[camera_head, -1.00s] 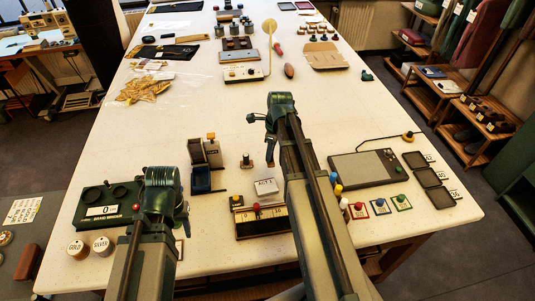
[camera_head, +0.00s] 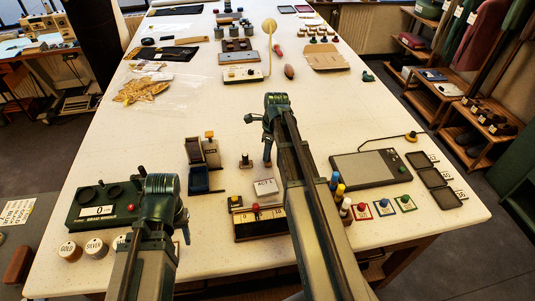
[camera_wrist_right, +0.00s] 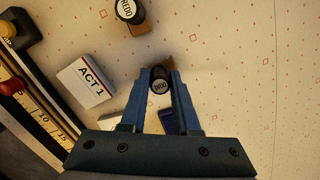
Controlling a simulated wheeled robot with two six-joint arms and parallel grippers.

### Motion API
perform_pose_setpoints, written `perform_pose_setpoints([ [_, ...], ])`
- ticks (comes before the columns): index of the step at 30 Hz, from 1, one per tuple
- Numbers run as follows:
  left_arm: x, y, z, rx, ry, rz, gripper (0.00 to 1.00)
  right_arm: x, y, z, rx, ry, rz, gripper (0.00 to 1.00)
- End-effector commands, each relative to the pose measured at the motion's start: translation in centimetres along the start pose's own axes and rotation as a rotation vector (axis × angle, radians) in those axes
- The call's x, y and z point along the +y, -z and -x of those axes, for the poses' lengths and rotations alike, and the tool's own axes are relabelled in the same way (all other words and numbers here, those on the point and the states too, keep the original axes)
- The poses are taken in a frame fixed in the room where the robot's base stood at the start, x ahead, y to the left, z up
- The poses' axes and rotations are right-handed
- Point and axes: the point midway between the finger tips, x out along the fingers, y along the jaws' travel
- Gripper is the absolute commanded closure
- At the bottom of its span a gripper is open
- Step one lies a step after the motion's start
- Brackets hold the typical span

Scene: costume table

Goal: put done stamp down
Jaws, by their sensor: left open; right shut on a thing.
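My right gripper (camera_wrist_right: 161,84) is shut on the done stamp (camera_wrist_right: 159,86), which has a dark round top with a small pale label. In the head view my right gripper (camera_head: 267,138) is over the table's middle, with the stamp mostly hidden by it. I cannot tell whether the stamp touches the tabletop. A second dark-topped stamp (camera_head: 245,160), its label seeming to read REDO in the wrist view (camera_wrist_right: 128,10), stands left of my right gripper. My left gripper (camera_head: 178,222) is open at the front left; its fingers are partly hidden.
The ACT 1 card block (camera_head: 266,187) and the numbered slider box (camera_head: 260,224) lie in front of the stamps. A grey pad (camera_head: 371,168) lies to the right. White tabletop (camera_head: 215,115) is bare behind the stamps.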

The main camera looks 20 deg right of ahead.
Motion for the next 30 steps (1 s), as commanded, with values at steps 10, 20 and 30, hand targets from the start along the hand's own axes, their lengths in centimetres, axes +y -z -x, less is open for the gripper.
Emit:
perform_pose_setpoints([
  [10, 0.0, 0.0, -0.3, 0.000, 0.000, 0.000, 0.50, 0.0, 0.0, -0.3, 0.000, 0.000, 0.000, 0.40],
  [20, 0.0, 0.0, -0.2, 0.000, 0.000, 0.000, 0.50, 0.0, 0.0, -0.2, 0.000, 0.000, 0.000, 0.40],
  [30, -0.2, -0.1, 2.4, 0.000, 0.000, -0.001, 0.50, 0.0, -0.1, 2.4, 0.000, 0.000, 0.000, 0.40],
])
